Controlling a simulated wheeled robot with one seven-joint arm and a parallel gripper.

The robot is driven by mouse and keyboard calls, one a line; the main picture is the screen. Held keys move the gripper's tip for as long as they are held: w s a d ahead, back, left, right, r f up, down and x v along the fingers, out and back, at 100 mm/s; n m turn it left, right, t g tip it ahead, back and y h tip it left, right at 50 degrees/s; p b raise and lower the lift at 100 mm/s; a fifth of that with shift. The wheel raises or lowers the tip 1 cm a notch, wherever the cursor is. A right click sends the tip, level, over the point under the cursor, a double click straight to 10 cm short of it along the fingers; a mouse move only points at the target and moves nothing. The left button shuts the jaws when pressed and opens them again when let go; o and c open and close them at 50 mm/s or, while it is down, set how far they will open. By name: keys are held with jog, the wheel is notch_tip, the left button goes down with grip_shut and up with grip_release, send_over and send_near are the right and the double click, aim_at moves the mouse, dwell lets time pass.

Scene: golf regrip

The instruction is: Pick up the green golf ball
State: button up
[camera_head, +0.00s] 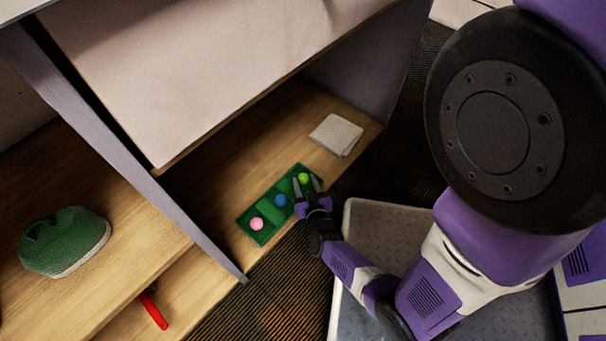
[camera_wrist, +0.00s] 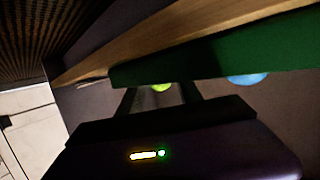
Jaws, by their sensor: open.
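The green golf ball (camera_head: 303,178) sits at the far right end of a green tray (camera_head: 268,212) on the wooden shelf. My gripper (camera_head: 307,184) is open, with its fingers at that end of the tray, one on each side of the ball in the head view. In the wrist view the green ball (camera_wrist: 161,87) shows partly between the fingers (camera_wrist: 160,96), its rest hidden by the tray wall (camera_wrist: 215,55). I cannot tell whether the fingers touch it.
A blue ball (camera_head: 281,200) and a pink ball (camera_head: 256,223) lie in the same tray. A folded pale cloth (camera_head: 336,134) is on the shelf behind it. A grey divider (camera_head: 130,140) and an upper board (camera_head: 200,60) bound the shelf.

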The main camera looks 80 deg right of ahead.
jog(key=shift+c, duration=0.4)
grip_shut()
jog(key=shift+r, duration=0.1)
